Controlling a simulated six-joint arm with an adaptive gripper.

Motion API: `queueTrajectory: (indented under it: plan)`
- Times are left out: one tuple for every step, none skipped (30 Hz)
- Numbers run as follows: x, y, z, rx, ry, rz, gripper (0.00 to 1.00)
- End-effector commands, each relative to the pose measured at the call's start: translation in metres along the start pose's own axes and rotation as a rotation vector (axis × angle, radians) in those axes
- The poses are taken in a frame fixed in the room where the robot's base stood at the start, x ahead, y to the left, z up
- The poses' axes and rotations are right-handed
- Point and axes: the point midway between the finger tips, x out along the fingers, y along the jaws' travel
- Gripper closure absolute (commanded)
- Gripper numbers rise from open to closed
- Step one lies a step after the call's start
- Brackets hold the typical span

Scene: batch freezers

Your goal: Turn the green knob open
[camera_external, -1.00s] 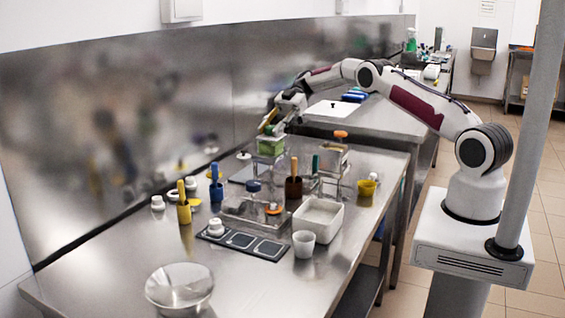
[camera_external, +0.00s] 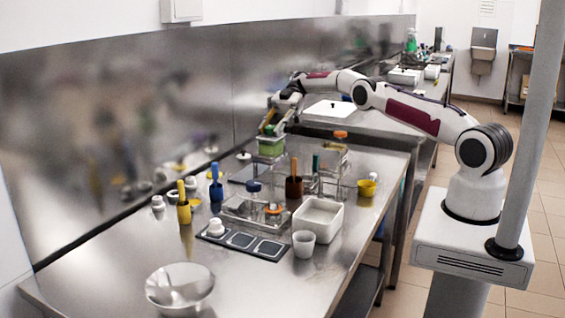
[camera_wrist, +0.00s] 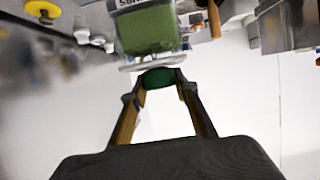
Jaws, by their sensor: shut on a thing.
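The green knob (camera_wrist: 162,76) shows in the wrist view between the two fingertips of my gripper (camera_wrist: 163,88). The fingers are shut on it from both sides. A pale plate or rim lies right beside the knob, and a clear container with green contents (camera_wrist: 148,30) is beyond it, with a dark label partly in view. In the external view the green container (camera_external: 270,147) stands at the far side of the steel table, with my gripper (camera_external: 272,129) at its top. The knob itself is too small there to tell its angle.
On the steel table (camera_external: 110,255), a clear container with an orange knob (camera_external: 341,134) stands right of the green one. A brown cup (camera_external: 294,187), white tub (camera_external: 318,218), yellow cup (camera_external: 367,188) and steel bowl (camera_external: 180,287) stand nearer. The front left is mostly clear.

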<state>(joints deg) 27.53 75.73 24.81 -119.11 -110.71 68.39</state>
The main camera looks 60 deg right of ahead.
Motion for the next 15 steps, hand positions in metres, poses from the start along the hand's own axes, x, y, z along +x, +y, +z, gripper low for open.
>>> queueTrajectory:
  plan:
    - [0.0006, -0.0002, 0.0002, 0.000, 0.000, -0.002, 0.92]
    - [0.0005, -0.0002, 0.0001, 0.000, 0.000, -0.003, 0.92]
    - [0.0005, -0.0002, 0.0000, 0.000, 0.000, -0.003, 0.92]
    - [0.0005, -0.0002, 0.0000, 0.000, 0.000, -0.003, 0.92]
    - [0.0005, -0.0002, 0.0000, 0.000, 0.000, -0.004, 0.92]
    - [0.0005, -0.0002, -0.0001, 0.000, 0.000, -0.004, 0.92]
    - [0.0004, -0.0002, -0.0001, 0.000, 0.000, -0.004, 0.92]
    - [0.0004, -0.0002, -0.0001, 0.000, 0.000, -0.004, 0.92]
    - [0.0004, -0.0002, -0.0001, 0.000, 0.000, -0.004, 0.92]
    - [0.0004, -0.0002, -0.0001, 0.000, 0.000, -0.004, 0.92]
    - [0.0005, -0.0002, -0.0002, 0.000, 0.000, -0.004, 0.92]
    - [0.0005, -0.0002, -0.0002, 0.000, 0.000, -0.004, 0.92]
    - [0.0005, -0.0002, -0.0002, 0.000, 0.000, -0.004, 0.92]
    - [0.0005, -0.0003, -0.0002, 0.000, 0.000, -0.004, 0.92]
    - [0.0005, -0.0002, -0.0002, 0.000, 0.000, -0.004, 0.60]
